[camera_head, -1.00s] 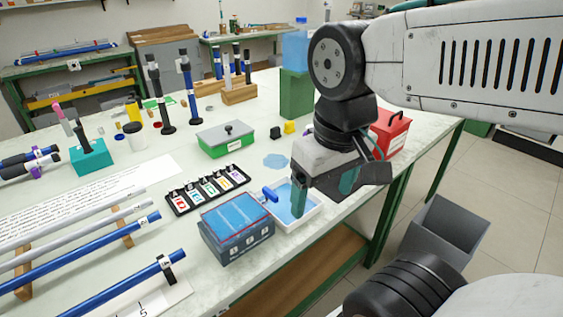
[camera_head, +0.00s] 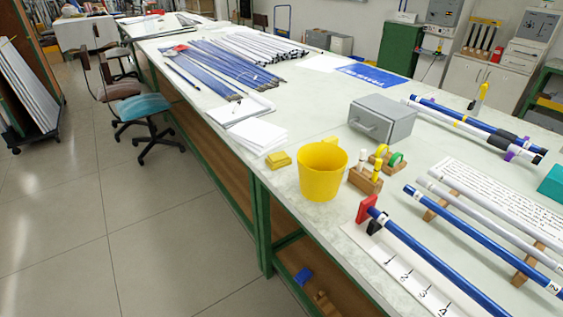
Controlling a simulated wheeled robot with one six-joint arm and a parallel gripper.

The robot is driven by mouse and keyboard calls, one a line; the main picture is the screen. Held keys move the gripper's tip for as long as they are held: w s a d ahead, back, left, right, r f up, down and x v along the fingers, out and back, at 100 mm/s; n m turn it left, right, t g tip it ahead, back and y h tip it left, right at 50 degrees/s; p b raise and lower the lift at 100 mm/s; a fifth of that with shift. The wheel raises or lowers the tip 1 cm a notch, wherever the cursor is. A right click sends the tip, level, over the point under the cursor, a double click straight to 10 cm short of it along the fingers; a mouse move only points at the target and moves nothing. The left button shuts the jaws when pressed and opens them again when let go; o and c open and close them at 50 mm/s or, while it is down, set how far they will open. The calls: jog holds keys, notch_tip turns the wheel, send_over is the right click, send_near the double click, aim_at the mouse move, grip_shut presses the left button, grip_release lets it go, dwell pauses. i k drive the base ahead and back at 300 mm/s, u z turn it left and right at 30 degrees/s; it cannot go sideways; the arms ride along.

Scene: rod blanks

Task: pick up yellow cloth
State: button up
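A small, flat-topped yellow item (camera_head: 279,160), which looks like a folded cloth, lies on the long table. It sits just left of and behind a yellow bucket (camera_head: 322,172), apart from it, and in front of the white paper stack. It is small here, so its fabric texture is hard to make out. My gripper and arm are not in view, so whether the gripper is open or shut does not show.
The table (camera_head: 237,124) carries a paper stack (camera_head: 257,135), a grey box (camera_head: 382,118), a wooden holder (camera_head: 366,178) and blue and white rods (camera_head: 430,252). Bundled rods lie farther back. A chair (camera_head: 140,104) stands left of the table. The floor (camera_head: 120,215) in front is clear.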

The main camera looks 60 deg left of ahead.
aim_at(277, 160)
jog(key=u, duration=2)
jog(key=k, duration=0.65)
jog(key=u, duration=0.65)
jog(key=i, duration=0.85)
jog(key=u, duration=0.75)
jog(key=i, duration=1.05)
jog(key=z, duration=0.8)
jog(key=i, duration=1.1)
jog(key=z, duration=0.85)
